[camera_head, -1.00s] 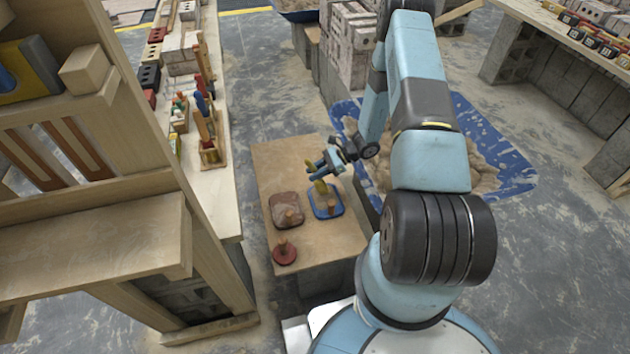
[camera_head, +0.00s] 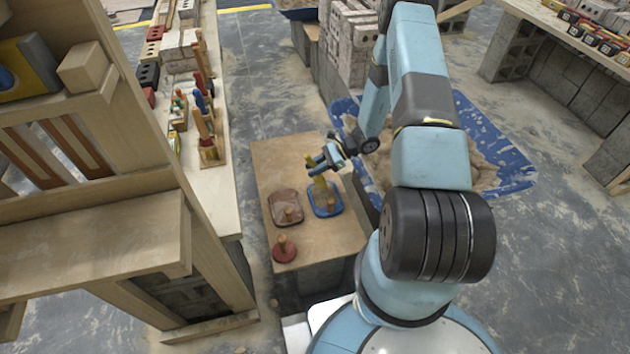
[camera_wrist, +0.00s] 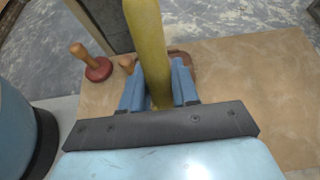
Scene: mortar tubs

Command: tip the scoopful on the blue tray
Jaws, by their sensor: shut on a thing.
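The gripper is shut on a yellow handle (camera_wrist: 145,45), which rises between the blue fingers (camera_wrist: 158,85) in the wrist view.
A reddish-brown tray (camera_head: 285,207) with a wooden handle lies left of the blue tray. A red round piece with a peg (camera_head: 284,249) stands nearer. A large blue tub (camera_head: 511,160) of mortar is to the right. A shelf rack (camera_head: 95,235) stands at left.

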